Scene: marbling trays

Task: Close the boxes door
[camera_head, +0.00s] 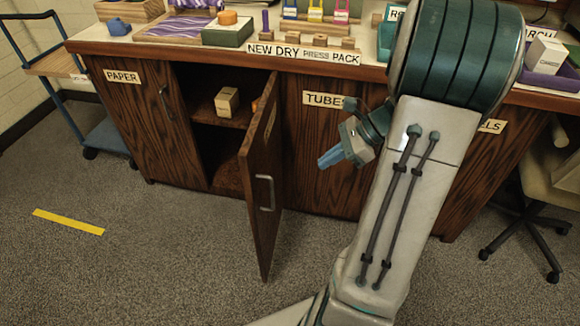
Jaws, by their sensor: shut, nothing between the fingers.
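The boxes door (260,185) is a dark wood cabinet door standing wide open toward the room, hinged on the right side of its opening. A metal handle (266,193) is on the face turned to the right. Inside the cabinet a shelf (222,118) holds a small wooden box (227,101) and an orange thing partly hidden by the door. My gripper (330,159), with blue fingers, is shut and empty. It is to the right of the open door, in front of the tubes cabinet, and appears apart from the door.
The counter (190,50) above carries trays and blocks. The paper cabinet door (135,105) to the left is shut. A blue cart (105,135) stands at far left and a wheeled chair (550,190) at right. The carpet left of the door is clear, with a yellow strip (68,222).

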